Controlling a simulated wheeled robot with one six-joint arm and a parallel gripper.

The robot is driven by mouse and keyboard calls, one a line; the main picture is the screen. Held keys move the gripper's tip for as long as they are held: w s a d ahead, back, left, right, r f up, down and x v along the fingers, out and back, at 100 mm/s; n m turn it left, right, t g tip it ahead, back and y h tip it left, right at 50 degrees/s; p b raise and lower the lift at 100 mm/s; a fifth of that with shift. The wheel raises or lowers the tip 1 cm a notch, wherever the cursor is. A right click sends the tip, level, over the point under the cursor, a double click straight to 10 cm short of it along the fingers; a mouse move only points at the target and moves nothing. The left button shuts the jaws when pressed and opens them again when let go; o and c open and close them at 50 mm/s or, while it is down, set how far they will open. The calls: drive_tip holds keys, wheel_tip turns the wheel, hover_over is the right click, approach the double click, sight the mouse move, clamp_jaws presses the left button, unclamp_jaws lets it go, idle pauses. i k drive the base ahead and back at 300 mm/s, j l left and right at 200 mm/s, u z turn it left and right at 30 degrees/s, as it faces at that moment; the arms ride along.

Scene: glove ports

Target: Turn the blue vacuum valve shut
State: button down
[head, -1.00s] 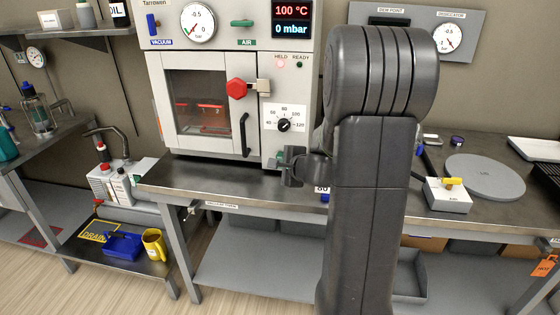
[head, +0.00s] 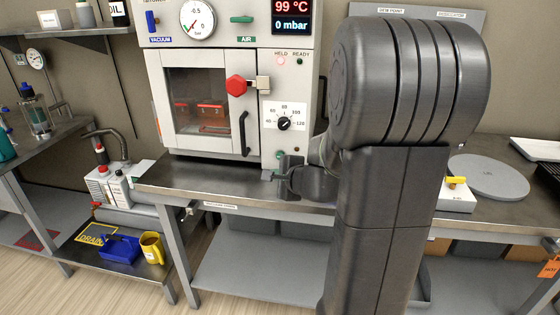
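The blue vacuum valve (head: 152,21) is at the upper left of the white vacuum oven's (head: 155,90) front, above the blue VACUUM label. Its lever stands upright. My gripper (head: 281,174) is low at the oven's bottom right corner, above the bench top, far below and right of the valve. It is small and seen from behind my arm, so I cannot tell whether its fingers are open or shut. I see nothing held in it.
A green AIR valve (head: 241,19) lies level right of the gauge (head: 197,19). The display (head: 291,17) reads 99 °C and 0 mbar. A red door knob (head: 236,86) sticks out. The bench (head: 190,176) before the oven is clear. A pump (head: 106,183) stands lower left.

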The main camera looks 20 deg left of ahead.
sight(152, 22)
drive_tip(key=u, duration=1.8)
